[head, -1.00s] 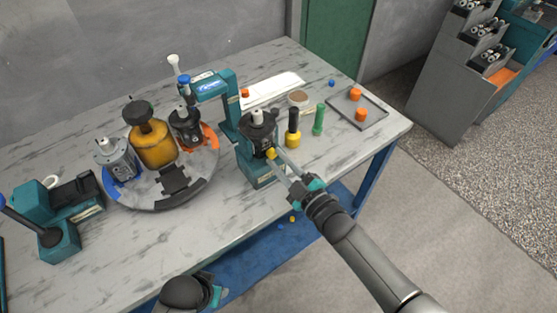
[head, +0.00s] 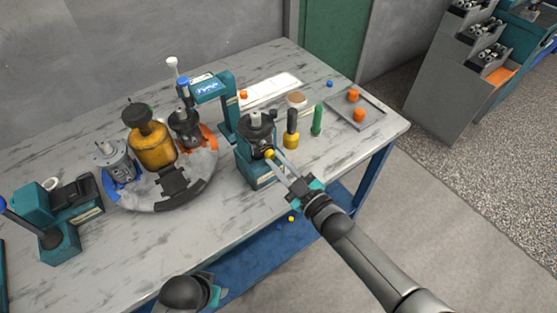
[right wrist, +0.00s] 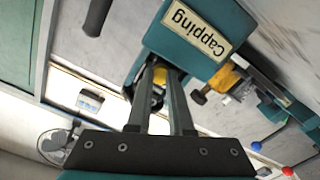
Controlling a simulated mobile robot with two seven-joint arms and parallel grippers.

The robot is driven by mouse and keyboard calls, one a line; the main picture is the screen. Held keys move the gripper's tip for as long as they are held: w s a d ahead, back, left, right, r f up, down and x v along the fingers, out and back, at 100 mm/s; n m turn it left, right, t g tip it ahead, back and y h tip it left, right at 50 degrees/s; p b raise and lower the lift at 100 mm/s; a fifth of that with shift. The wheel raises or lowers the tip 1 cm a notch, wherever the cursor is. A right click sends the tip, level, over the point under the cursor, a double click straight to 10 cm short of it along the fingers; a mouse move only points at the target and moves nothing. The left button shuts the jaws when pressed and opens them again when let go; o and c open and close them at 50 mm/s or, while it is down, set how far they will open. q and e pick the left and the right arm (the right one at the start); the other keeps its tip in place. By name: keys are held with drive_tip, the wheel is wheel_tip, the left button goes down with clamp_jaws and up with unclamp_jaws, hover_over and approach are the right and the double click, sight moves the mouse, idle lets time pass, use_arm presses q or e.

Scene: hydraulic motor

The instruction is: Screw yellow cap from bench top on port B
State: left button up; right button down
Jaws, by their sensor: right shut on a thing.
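The yellow cap (head: 269,153) is between the fingertips of my right gripper (head: 272,155), at the front of the dark motor (head: 258,132) in the teal capping stand (head: 262,176). In the right wrist view the cap (right wrist: 159,77) shows between the two fingers, against a dark round part beside the stand labelled "Capping" (right wrist: 193,28). My right gripper is shut on the cap. The port behind it is mostly hidden, so I cannot tell how far the cap is on. Part of my left arm shows at the bottom edge; its fingers are not visible.
A round turntable (head: 160,206) with several motor parts stands left of the stand. A yellow-and-black tool (head: 291,128) and a green tool (head: 317,120) stand to the right. A grey tray (head: 372,107) holds orange caps (head: 359,114). The front right bench top is bare.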

drive_tip(key=shift+f+m, duration=0.25)
drive_tip(key=shift+m, duration=1.05)
drive_tip(key=shift+m, duration=1.2)
drive_tip(key=c, duration=1.1)
unclamp_jaws()
drive_tip(key=shift+o, duration=0.9)
drive_tip(key=shift+r, duration=0.15)
drive_tip(key=shift+p+v, duration=1)
drive_tip(key=shift+v, duration=0.75)
